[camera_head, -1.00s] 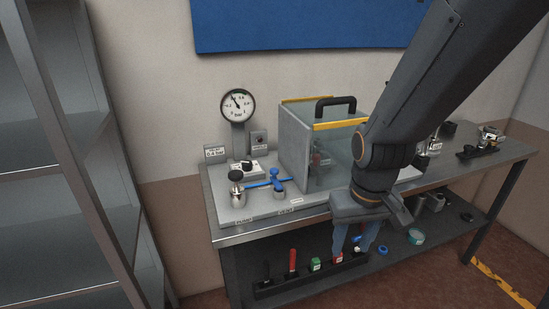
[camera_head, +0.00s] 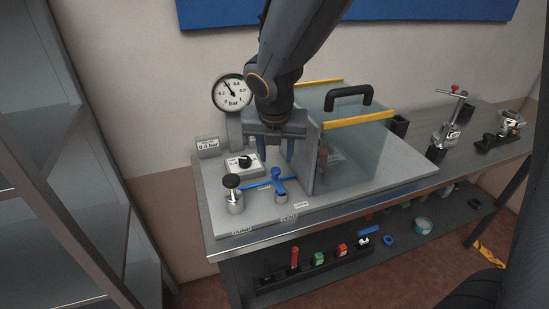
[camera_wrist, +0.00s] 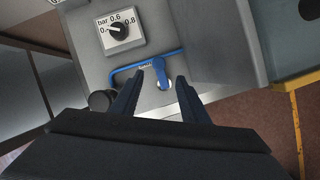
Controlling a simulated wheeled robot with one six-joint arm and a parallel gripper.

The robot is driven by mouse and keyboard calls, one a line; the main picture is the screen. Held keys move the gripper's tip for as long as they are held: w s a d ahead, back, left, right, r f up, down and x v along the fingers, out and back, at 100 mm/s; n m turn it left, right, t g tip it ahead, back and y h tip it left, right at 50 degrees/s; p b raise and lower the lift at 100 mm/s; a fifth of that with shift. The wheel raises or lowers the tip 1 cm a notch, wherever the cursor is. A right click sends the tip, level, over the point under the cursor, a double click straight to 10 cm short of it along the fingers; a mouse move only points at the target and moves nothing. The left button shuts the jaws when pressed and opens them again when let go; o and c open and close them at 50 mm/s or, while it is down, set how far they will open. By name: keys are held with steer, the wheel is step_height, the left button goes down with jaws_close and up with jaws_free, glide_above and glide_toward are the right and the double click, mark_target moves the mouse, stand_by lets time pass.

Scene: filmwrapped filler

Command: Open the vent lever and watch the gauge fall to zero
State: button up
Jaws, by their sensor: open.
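The vent lever (camera_head: 278,176) is a blue handle on a small metal valve on the grey base plate, behind a label that appears to read VENT. My gripper (camera_head: 279,152) is open, pointing down above and just behind the lever. In the wrist view the blue lever (camera_wrist: 155,68) shows between the tips of my two dark fingers (camera_wrist: 158,80), and I cannot tell whether they touch it. The round white gauge (camera_head: 233,93) stands on a post behind; its black needle points up and left, off zero, exact reading too small to tell.
A clear-walled chamber (camera_head: 350,160) with a black handle stands close on the right. A lower shelf holds several small items.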

mark_target(275, 170)
steer(key=shift+n, duration=0.4)
steer(key=x, duration=0.4)
steer(key=b+x, duration=0.1)
steer(key=x, duration=0.2)
steer(key=shift+w+a+f, duration=0.15)
steer(key=shift+w+f, duration=0.1)
steer(key=shift+w, duration=0.15)
steer(key=c, duration=1)
